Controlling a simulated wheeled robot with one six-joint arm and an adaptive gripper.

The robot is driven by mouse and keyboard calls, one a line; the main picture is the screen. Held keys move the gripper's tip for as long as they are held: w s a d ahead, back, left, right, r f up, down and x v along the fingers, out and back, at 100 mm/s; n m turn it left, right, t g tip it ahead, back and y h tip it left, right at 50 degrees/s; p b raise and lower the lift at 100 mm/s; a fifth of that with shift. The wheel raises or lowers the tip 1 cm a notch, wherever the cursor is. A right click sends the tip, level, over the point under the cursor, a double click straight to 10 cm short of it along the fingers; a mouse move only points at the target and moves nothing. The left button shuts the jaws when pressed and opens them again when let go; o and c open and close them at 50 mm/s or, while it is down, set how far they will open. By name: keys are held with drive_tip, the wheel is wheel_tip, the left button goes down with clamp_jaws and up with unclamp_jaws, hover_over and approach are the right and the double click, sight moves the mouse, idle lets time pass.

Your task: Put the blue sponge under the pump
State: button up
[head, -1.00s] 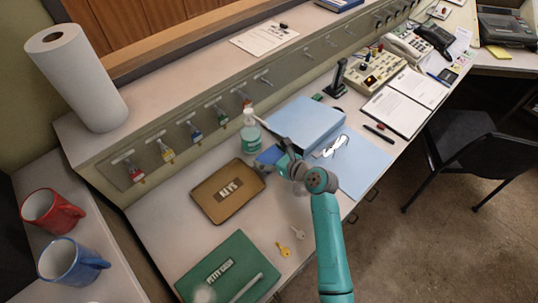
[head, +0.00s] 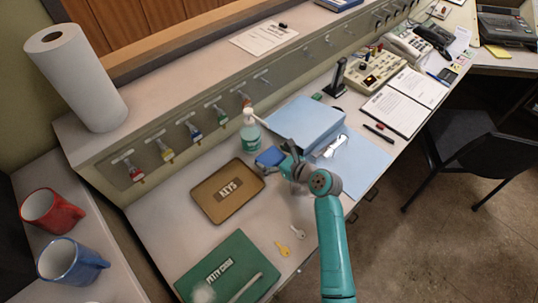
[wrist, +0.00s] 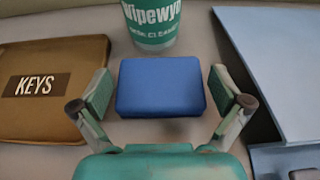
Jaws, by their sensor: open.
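The blue sponge (wrist: 161,87) lies on the desk between the two open fingers of my gripper (wrist: 165,95) in the wrist view, with a gap on each side. In the head view the sponge (head: 270,156) shows just left of my gripper (head: 290,160). The pump bottle (head: 250,130), with a white pump head and teal label, stands just beyond the sponge. Its lower label part (wrist: 151,25) shows at the top of the wrist view; its pump head is out of that view.
The brown KEYS tray (wrist: 40,90) lies left of the sponge. A blue binder (head: 306,122) lies to the right, close to my gripper. Loose keys (head: 283,248) and a green PETTY CASH box (head: 228,268) lie nearer. Key hooks line the panel behind.

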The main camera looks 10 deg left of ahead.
drive_tip(key=v, duration=1)
drive_tip(key=shift+s+d+r, duration=0.15)
drive_tip(key=shift+s, duration=0.05)
